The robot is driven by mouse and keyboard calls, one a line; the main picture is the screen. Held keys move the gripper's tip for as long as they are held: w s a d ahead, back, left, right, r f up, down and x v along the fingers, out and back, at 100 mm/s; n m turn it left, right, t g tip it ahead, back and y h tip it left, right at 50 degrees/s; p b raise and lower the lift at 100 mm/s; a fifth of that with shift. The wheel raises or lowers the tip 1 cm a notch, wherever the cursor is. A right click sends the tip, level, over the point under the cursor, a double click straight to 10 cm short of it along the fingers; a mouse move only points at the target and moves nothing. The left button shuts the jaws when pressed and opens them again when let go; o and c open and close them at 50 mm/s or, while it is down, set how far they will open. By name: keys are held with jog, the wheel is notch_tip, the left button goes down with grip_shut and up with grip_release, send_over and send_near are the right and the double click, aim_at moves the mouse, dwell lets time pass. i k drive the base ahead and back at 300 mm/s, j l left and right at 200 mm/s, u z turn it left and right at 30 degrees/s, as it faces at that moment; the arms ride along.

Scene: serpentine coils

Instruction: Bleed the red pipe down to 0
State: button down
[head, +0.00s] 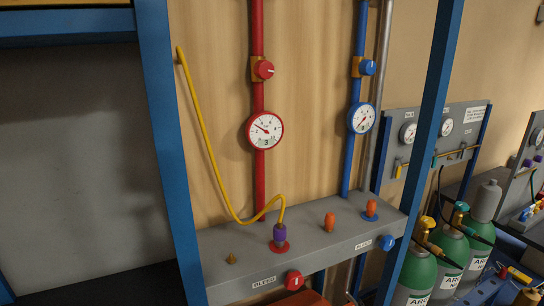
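The red pipe (257,100) runs down the wooden wall to a grey panel box. A red valve knob (264,70) sits on it at the top. Below is its round gauge (265,130) with a red rim; its needle seems to point to the upper left, and the numbers are too small to read. A red knob (293,280) is on the box's front face beside a "BLEED" label (264,282). A yellow hose (204,130) ends in a purple connector (280,233) on the red-ringed port. My gripper is not in view.
A blue pipe (352,150) with a blue knob (367,67) and gauge (362,118) is to the right. A second bleed knob, blue (386,242), is on the same box. Blue frame posts (172,150) flank the box. Green gas cylinders (416,275) stand at right.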

aim_at(294, 280)
jog(key=k+l+u, duration=0.1)
jog(key=k+l, duration=0.2)
jog(key=l, duration=0.2)
jog(key=k+l+u, duration=0.1)
jog(key=k+l, duration=0.2)
jog(key=l, duration=0.15)
